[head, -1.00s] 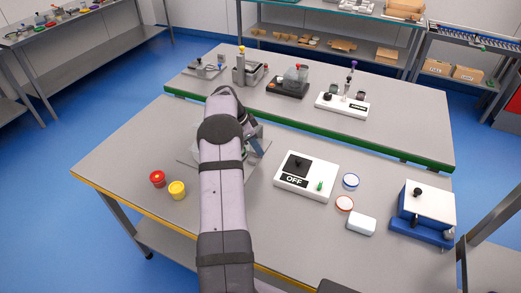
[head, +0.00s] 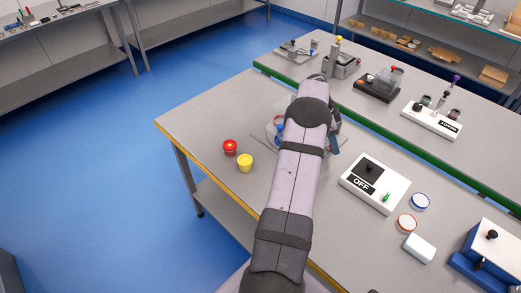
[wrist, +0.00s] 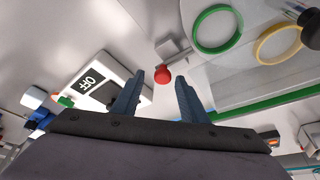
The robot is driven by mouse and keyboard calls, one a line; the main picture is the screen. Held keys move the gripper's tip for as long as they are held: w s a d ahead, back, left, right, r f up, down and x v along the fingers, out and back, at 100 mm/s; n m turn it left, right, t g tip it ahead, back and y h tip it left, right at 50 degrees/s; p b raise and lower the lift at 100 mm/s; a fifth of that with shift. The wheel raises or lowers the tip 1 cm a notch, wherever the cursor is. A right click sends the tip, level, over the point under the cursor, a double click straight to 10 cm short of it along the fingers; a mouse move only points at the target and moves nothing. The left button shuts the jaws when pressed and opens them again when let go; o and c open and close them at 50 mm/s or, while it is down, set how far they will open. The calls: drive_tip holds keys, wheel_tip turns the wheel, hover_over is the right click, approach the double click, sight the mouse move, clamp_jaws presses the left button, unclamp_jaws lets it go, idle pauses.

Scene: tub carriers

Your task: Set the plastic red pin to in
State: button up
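The red pin, a round red knob (wrist: 163,75), shows in the wrist view against a small grey block (wrist: 172,50). My gripper (wrist: 160,79) is open, its two blue-grey fingers apart. The knob appears between the fingertips, slightly beyond them, and neither finger visibly touches it. Beside it is a clear housing (wrist: 240,62) with a green ring (wrist: 218,29) and a yellow ring (wrist: 278,43). In the head view my arm hides the pin and most of this fixture; part of its clear housing (head: 272,127) shows left of the arm.
Several devices stand on the bench behind.

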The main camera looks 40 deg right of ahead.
drive_tip(key=shift+s+r+p, duration=0.2)
drive_tip(key=shift+s, duration=0.3)
drive_tip(key=shift+s+r+p, duration=0.15)
drive_tip(key=shift+s, duration=0.3)
drive_tip(key=b+v, duration=0.4)
drive_tip(key=v, duration=0.3)
drive_tip(key=w+a+n+t, duration=0.1)
drive_tip(key=w+a+n, duration=0.3)
drive_tip(key=a, duration=0.4)
drive_tip(key=w+a+f+n+b, duration=0.1)
drive_tip(key=w+a+n, duration=0.3)
drive_tip(key=a, duration=0.5)
drive_tip(key=w+a+f+n+t+y, duration=0.1)
drive_tip(key=w+a+n, duration=0.3)
drive_tip(key=a, duration=0.5)
drive_tip(key=shift+w+n+t+b, duration=0.3)
drive_tip(key=shift+w+b, duration=0.1)
drive_tip(key=shift+w, duration=0.15)
drive_tip(key=shift+f, duration=0.1)
drive_tip(key=shift+c, duration=0.2)
